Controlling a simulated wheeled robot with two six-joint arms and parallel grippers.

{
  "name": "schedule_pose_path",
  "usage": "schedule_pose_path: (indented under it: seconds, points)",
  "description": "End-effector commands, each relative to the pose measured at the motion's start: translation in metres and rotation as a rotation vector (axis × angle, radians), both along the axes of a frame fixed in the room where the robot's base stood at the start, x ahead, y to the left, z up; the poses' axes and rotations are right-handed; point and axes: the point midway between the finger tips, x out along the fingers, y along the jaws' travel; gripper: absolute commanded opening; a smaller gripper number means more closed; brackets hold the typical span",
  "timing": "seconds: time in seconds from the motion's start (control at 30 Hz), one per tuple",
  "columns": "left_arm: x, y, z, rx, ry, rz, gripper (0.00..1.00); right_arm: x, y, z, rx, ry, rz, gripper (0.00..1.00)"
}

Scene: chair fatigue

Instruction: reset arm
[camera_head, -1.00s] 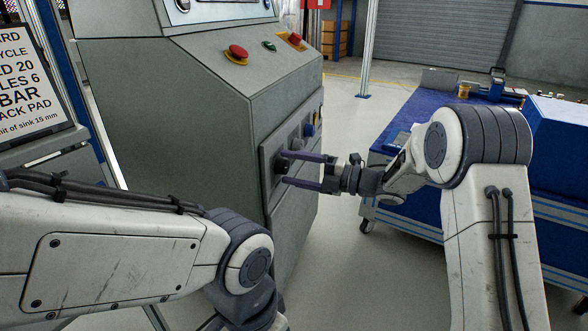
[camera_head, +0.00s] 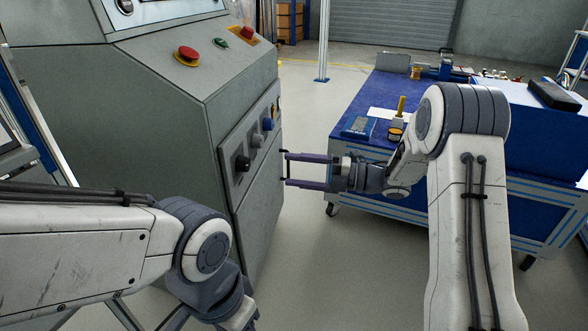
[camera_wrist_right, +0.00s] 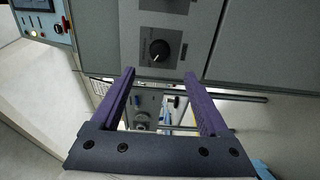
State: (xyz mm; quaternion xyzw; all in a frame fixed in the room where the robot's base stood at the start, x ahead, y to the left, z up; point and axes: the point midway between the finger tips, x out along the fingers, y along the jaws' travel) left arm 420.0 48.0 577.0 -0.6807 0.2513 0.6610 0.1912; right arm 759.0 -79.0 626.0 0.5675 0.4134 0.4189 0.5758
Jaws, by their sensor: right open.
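My right gripper (camera_head: 287,168) is open and empty, its two purple fingers pointing left at the grey machine cabinet (camera_head: 95,105). In the head view the fingertips are just right of the cabinet's knob panel (camera_head: 228,172). In the right wrist view nothing is between the fingers (camera_wrist_right: 159,74); a black rotary knob (camera_wrist_right: 160,50) on a grey panel is beyond the tips. My left arm comes in from the left; its gripper is out of view.
A red mushroom button (camera_head: 187,54) and a green button (camera_head: 220,44) are on the cabinet's sloped top. A blue workbench (camera_head: 370,95) with a yellow-handled tool (camera_head: 400,105) stands right, behind my right arm. Clear floor (camera_head: 305,110) lies between cabinet and bench.

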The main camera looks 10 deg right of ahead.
Motion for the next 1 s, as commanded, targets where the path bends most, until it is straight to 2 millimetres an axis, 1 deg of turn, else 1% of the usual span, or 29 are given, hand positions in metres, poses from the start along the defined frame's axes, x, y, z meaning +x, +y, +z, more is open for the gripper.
schedule_pose_path:
  seconds: [0.13,0.27,0.37,0.43,0.5,0.57,0.67,0.77,0.8,0.87,0.9,0.97,1.0]
  points:
    - [0.0,0.0,0.002,0.0,0.0,0.0,0.5,0.004,0.006,0.004,-0.013,0.012,-0.018,0.79]
    - [0.0,0.0,0.009,0.0,0.0,0.0,0.5,0.021,0.028,0.017,-0.064,0.088,-0.135,0.79]
    - [0.0,0.0,0.016,0.0,0.0,0.0,0.5,0.037,0.048,0.032,-0.105,0.21,-0.304,0.79]
    - [0.0,0.0,0.022,0.0,0.0,0.0,0.5,0.04,0.057,0.04,-0.12,0.323,-0.441,0.79]
    - [0.0,0.0,0.027,0.0,0.0,0.0,0.5,0.036,0.062,0.046,-0.12,0.45,-0.579,0.79]
    - [0.0,0.0,0.031,0.0,0.0,0.0,0.5,0.026,0.063,0.049,-0.114,0.566,-0.693,0.79]
    - [0.0,0.0,0.039,0.0,0.0,0.0,0.5,-0.007,0.061,0.048,-0.093,0.78,-0.875,0.79]
    - [0.0,0.0,0.046,0.0,0.0,0.0,0.5,-0.057,0.057,0.042,-0.075,1.015,-1.045,0.79]
    - [0.0,0.0,0.049,0.0,0.0,0.0,0.5,-0.082,0.055,0.038,-0.076,1.114,-1.106,0.79]
    - [0.0,0.0,0.053,0.0,0.0,0.0,0.5,-0.121,0.051,0.032,-0.078,1.251,-1.199,0.79]
    - [0.0,0.0,0.055,0.0,0.0,0.0,0.5,-0.149,0.049,0.029,-0.084,1.344,-1.255,0.79]
    - [0.0,0.0,0.058,0.0,0.0,0.0,0.5,-0.188,0.047,0.024,-0.098,1.472,-1.327,0.79]
    - [0.0,0.0,0.06,0.0,0.0,0.0,0.5,-0.212,0.045,0.021,-0.112,1.547,-1.368,0.79]
